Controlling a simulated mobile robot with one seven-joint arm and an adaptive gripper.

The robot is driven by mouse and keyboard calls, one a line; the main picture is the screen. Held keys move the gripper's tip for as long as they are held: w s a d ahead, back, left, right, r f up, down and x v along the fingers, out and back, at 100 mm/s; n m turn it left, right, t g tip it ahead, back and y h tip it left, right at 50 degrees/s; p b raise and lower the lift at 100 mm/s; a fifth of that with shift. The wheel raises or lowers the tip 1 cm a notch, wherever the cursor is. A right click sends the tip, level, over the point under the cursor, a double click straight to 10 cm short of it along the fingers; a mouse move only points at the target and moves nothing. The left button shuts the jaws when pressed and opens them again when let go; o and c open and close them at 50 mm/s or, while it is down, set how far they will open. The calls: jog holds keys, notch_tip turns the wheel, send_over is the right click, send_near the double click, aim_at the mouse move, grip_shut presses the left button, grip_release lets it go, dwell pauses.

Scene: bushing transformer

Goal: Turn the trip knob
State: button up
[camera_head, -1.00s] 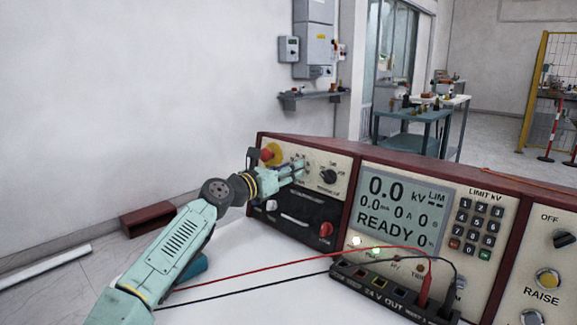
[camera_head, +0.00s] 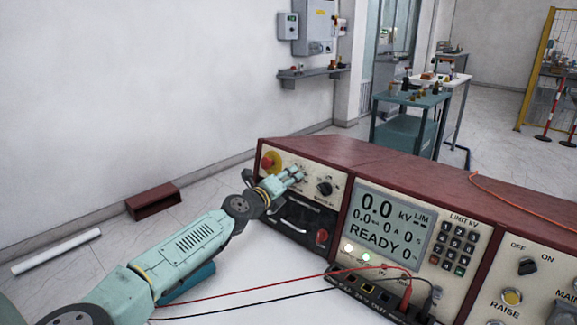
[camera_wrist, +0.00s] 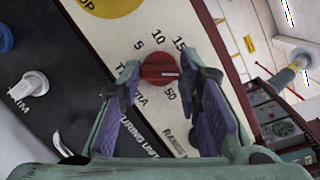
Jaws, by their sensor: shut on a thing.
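The trip knob (camera_wrist: 159,70) is a small red dial in the wrist view, on a cream panel with the marks 5, 10, 15 and 50 around it. My gripper (camera_wrist: 166,82) has a purple-padded finger on each side of the knob and is shut on it. In the head view my gripper (camera_head: 297,174) reaches the upper left of the cream control panel (camera_head: 308,195), and the knob is hidden behind the fingers. The knob's pointer direction is hard to read.
A red-on-yellow stop button (camera_head: 268,162) is just left of my gripper, and a black range knob (camera_head: 325,187) is just right. A display (camera_head: 390,222) reads READY. Red and black leads (camera_head: 285,288) cross the white table below my arm.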

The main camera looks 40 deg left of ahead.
jog(key=shift+r+n+p, duration=0.1)
jog(key=shift+n+p, duration=1.1)
jog(key=shift+p, duration=0.2)
jog(key=shift+g, duration=0.3)
jog(key=o, duration=1.1)
jog(key=shift+y, duration=0.3)
jog(key=shift+o, duration=0.2)
jog(key=v, duration=1.2)
